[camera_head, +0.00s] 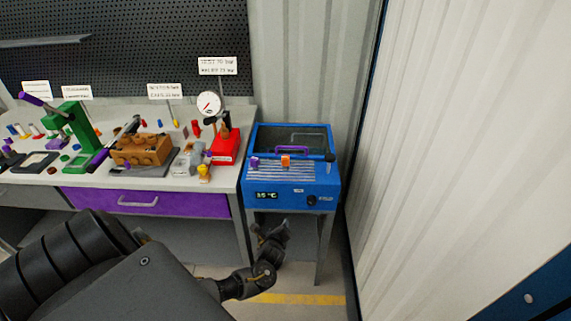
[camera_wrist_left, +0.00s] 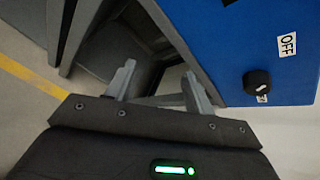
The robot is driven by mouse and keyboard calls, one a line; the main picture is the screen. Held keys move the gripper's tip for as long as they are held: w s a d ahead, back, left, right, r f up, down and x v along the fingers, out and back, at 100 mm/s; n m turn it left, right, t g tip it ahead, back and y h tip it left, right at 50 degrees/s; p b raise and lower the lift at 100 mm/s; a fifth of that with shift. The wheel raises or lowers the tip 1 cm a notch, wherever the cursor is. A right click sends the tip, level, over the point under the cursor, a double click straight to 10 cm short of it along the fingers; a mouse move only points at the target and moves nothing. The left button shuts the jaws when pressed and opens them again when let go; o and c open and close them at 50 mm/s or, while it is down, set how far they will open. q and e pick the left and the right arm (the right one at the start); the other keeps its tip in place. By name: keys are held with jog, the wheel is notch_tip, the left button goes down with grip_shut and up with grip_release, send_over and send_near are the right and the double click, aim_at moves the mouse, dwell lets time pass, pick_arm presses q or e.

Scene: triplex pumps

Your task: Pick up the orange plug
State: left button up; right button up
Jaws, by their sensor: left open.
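The orange plug (camera_head: 285,161) is a small orange piece on top of the blue machine (camera_head: 275,191), on its slatted front part. My left gripper (camera_head: 270,232) is low in front of the machine, below the level of its top and apart from the plug. In the left wrist view its two grey fingers (camera_wrist_left: 158,78) are spread with nothing between them, and the machine's blue front (camera_wrist_left: 250,50) with a black knob (camera_wrist_left: 257,82) is beside them. The plug does not show in that view. My right gripper is not in view.
A purple piece (camera_head: 254,162) sits left of the plug and a dark knob-like piece (camera_head: 329,157) to its right. A purple handle (camera_head: 292,149) is just behind. The workbench (camera_head: 228,178) with a red gauge stand (camera_head: 224,147) adjoins on the left. A pale wall (camera_head: 450,130) closes the right.

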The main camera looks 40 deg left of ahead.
aim_at(286, 157)
pick_arm(q)
jog(key=w+a+r+m+t+y+p, duration=0.1)
jog(key=w+r+m, duration=0.2)
jog(key=r, duration=0.7)
jog(key=w+a+r+m+t+y+p, duration=0.1)
jog(key=w+r+m+t, duration=0.2)
jog(key=r, duration=0.6)
jog(key=shift+m+g+y, duration=0.6)
jog(key=w+a, duration=0.2)
jog(key=w+a+r, duration=0.1)
jog(key=w+a, duration=0.1)
jog(key=w, duration=0.1)
jog(key=shift+w+a+r+b, duration=0.1)
jog(key=shift+w+b, duration=0.05)
jog(key=shift+b, duration=0.25)
jog(key=shift+x, duration=2.95)
jog(key=c, duration=1.1)
